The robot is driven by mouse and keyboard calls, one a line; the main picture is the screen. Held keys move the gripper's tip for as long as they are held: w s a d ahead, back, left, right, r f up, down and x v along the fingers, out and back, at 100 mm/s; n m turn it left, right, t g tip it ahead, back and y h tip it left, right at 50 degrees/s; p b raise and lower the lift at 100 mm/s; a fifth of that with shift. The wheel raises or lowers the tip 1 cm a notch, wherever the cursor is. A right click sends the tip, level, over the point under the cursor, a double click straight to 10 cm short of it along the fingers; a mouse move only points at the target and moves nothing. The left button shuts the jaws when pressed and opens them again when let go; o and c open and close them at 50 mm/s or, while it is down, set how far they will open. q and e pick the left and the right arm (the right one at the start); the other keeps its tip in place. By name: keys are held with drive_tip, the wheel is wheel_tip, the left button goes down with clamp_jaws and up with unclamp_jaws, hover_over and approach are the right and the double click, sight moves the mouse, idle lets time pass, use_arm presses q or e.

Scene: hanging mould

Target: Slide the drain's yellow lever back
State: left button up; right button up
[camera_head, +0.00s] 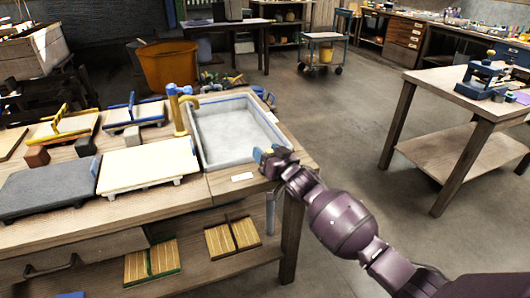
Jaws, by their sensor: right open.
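The grey sink basin (238,133) is set into the wooden bench, with a brass tap (180,110) at its left wall. My right gripper (268,156) is open at the basin's near right corner, at the bench's edge. A small yellow patch shows at its fingers; I cannot tell whether it is the drain's lever or whether the fingers touch it. A grey pipe (270,212) runs down under the bench below the gripper. My left gripper is out of view.
A cream board (147,165) and a dark grey board (48,187) lie left of the basin. A small white label (242,177) lies in front of it. Slatted mats (232,236) lie on the lower shelf. The floor to the right is clear up to another table (470,98).

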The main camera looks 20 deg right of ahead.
drive_tip(key=shift+w+a, duration=0.1)
drive_tip(key=shift+w, duration=0.3)
clamp_jaws()
drive_tip(key=d, duration=0.5)
drive_tip(key=shift+w+d+r+p, duration=0.1)
drive_tip(key=shift+d+p, duration=0.2)
drive_tip(key=shift+d, duration=0.45)
unclamp_jaws()
drive_tip(key=shift+d, duration=0.1)
